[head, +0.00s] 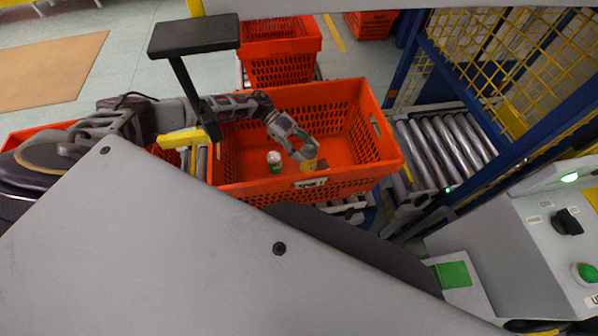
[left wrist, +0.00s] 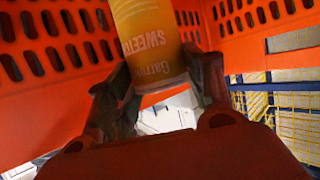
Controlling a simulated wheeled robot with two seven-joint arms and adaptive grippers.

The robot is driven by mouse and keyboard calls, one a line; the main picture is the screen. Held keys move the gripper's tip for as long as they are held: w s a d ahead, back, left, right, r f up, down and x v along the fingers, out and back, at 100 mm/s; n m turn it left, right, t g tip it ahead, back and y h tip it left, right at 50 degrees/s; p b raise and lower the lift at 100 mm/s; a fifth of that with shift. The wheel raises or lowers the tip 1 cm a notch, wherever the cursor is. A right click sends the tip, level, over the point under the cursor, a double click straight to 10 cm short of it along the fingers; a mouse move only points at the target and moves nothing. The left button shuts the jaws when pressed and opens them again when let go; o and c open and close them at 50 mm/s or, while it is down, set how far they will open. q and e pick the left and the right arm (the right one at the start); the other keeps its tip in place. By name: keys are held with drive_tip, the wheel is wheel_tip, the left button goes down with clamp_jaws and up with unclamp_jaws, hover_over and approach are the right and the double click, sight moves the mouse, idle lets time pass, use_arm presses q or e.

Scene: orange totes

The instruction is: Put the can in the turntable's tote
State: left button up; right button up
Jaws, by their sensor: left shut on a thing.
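My right gripper is not in view.
A small white and green container (head: 274,161) stands in the same tote, left of the gripper. Another orange tote (head: 280,50) is behind. A roller conveyor (head: 440,150) and a blue-framed yellow mesh fence (head: 500,60) lie to the right. The tote's right part looks clear.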

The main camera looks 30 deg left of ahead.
use_arm(q)
drive_tip(key=shift+s+a+f, duration=0.1)
drive_tip(key=shift+s+a, duration=0.1)
drive_tip(key=shift+a, duration=0.1)
wheel_tip(320, 180, down, 5)
drive_tip(key=shift+b, duration=0.45)
drive_tip(key=shift+f, duration=0.4)
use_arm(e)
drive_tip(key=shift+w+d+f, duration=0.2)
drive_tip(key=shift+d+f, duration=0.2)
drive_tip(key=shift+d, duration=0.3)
use_arm(q)
drive_tip(key=shift+f, duration=0.1)
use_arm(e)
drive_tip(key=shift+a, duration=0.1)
